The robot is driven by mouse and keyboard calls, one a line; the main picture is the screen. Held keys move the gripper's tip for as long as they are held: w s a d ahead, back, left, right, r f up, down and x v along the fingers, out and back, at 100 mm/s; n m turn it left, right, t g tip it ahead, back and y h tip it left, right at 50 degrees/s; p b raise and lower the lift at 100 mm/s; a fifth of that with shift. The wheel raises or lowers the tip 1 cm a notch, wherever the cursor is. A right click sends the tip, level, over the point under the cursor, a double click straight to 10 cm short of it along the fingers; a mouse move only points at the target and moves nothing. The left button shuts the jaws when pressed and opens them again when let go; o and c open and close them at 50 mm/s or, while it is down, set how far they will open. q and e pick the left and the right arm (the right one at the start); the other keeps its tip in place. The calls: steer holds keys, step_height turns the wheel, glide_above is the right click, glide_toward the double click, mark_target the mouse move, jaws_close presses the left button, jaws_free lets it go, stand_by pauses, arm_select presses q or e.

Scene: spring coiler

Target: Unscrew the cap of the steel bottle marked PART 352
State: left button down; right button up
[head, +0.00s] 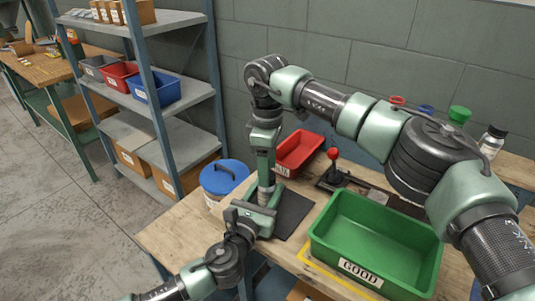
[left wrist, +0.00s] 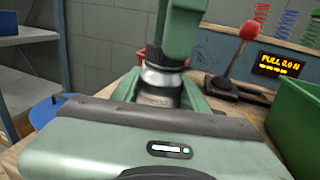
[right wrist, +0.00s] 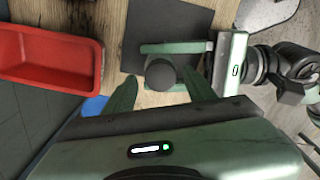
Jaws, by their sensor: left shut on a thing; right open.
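The steel bottle (left wrist: 158,88) stands upright, with a dark cap (left wrist: 154,56) on top. Its marking is too small to read. My left gripper (head: 262,212) is shut on the bottle's body, a finger on each side; its fingers also show in the right wrist view (right wrist: 175,68). My right gripper (right wrist: 158,88) points down from above and is open. Its fingers are at either side of the round dark cap (right wrist: 160,74), and I cannot tell whether they touch it. In the head view the right gripper largely hides the cap.
A dark mat (head: 292,210) lies beside the bottle on the wooden bench (head: 165,238). A blue-lidded tub (head: 222,178) is left, a red bin (head: 298,150) behind, and a green GOOD bin (head: 372,235) right. A red-knobbed lever (head: 333,160) stands behind the green bin.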

steer(key=shift+f, duration=0.6)
